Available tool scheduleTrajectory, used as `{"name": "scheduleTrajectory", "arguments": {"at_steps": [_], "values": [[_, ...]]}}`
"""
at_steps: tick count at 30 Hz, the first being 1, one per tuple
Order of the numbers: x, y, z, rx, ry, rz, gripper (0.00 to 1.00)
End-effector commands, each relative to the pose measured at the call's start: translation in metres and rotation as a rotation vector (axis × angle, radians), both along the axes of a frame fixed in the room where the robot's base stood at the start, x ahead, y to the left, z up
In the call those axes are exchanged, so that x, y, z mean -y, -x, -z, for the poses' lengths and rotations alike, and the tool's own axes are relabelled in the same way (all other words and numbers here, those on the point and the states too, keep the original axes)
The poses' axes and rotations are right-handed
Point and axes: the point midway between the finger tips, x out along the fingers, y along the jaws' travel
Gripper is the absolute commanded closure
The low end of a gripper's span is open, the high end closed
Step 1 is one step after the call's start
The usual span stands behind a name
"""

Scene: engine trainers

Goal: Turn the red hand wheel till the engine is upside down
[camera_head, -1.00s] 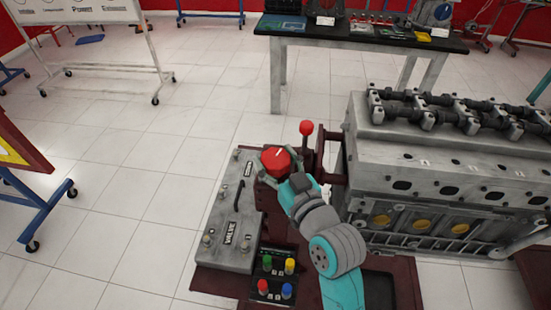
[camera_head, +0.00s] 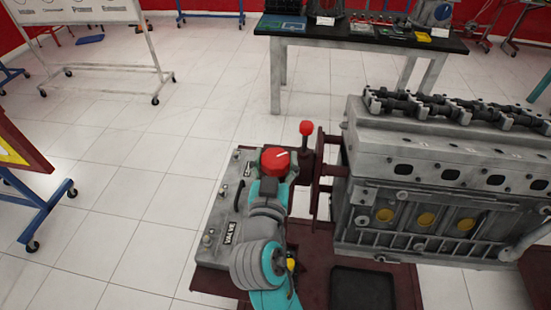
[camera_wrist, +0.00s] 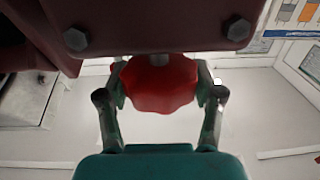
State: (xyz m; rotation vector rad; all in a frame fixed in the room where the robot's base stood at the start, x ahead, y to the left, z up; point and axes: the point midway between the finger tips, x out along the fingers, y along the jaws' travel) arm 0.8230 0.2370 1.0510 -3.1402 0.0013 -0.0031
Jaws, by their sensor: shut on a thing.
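The red hand wheel (camera_head: 276,159) with a white pointer mark sits on the stand beside the engine in the head view. My gripper (camera_wrist: 160,92) is shut on the wheel, one finger on each side of its rim in the wrist view, where the red wheel (camera_wrist: 158,86) shows between them. In the head view my arm partly hides the fingers.
A red-knobbed lever (camera_head: 306,130) stands just right of the wheel. The grey valve panel (camera_head: 222,225) lies to the left, partly hidden by my arm. A black-topped table (camera_head: 350,36) stands behind.

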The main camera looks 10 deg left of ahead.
Motion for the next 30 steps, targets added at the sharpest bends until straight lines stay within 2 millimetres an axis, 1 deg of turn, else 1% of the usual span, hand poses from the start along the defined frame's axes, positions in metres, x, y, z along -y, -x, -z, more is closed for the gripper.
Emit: {"name": "scheduleTrajectory", "arguments": {"at_steps": [1, 9, 30], "values": [[-0.0030, 0.0001, 0.0000, 0.000, 0.000, 0.029, 0.68], [-0.0033, -0.0004, -0.0002, -0.001, 0.000, 0.260, 0.68], [-0.0008, -0.0013, 0.0004, -0.003, 0.000, 0.924, 0.68]]}}
